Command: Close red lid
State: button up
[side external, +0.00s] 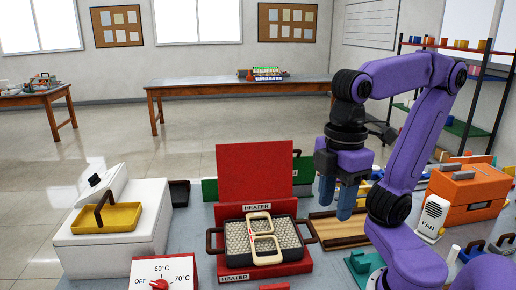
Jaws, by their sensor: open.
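The red lid (256,172) stands open and upright at the back of the red heater (266,272), with a "HEATER" label along its lower edge. In front of the lid, a dark tray (284,258) with a beige beaded filling sits on the heater, with a handle at each side. Cream eyeglass frames (262,238) lie on the filling. My gripper (338,205) is open and empty, pointing down to the right of the lid, apart from it and above the wooden tray.
A wooden tray (335,232) lies right of the heater. A white box with a yellow tray (108,218) is at the left. A temperature dial box (146,274) is at front left.

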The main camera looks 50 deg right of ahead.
jog(key=w+a+r+m+g+y, duration=0.2)
jog(key=w+m, duration=0.1)
jog(key=w, duration=0.6)
jog(key=w+a+r+m+g+y, duration=0.1)
jog(key=w+a+r+m+y, duration=0.15)
jog(key=w, duration=0.65)
jog(key=w+d+y, duration=0.2)
jog(key=w+d, duration=0.3)
jog(key=w, duration=0.3)
jog(key=m+t+y, duration=0.4)
jog(key=t+y, duration=0.1)
jog(key=t, duration=0.1)
send_over(258, 146)
jog(key=d, duration=0.1)
jog(key=f, duration=0.2)
jog(key=s+d+f+t+y, duration=0.1)
jog(key=s+d+f+t, duration=0.15)
jog(key=d, duration=0.65)
jog(key=s+d+f+t, duration=0.1)
jog(key=s+d+t, duration=0.15)
jog(key=d, duration=0.65)
jog(key=shift+g, duration=0.4)
jog(key=f+x, duration=0.1)
jog(key=x, duration=0.5)
jog(key=f+x, duration=0.1)
jog(key=x, duration=0.5)
jog(key=s+f+x, duration=0.1)
jog(key=f+x, duration=0.1)
jog(key=x, duration=0.5)
jog(key=shift+d, duration=0.35)
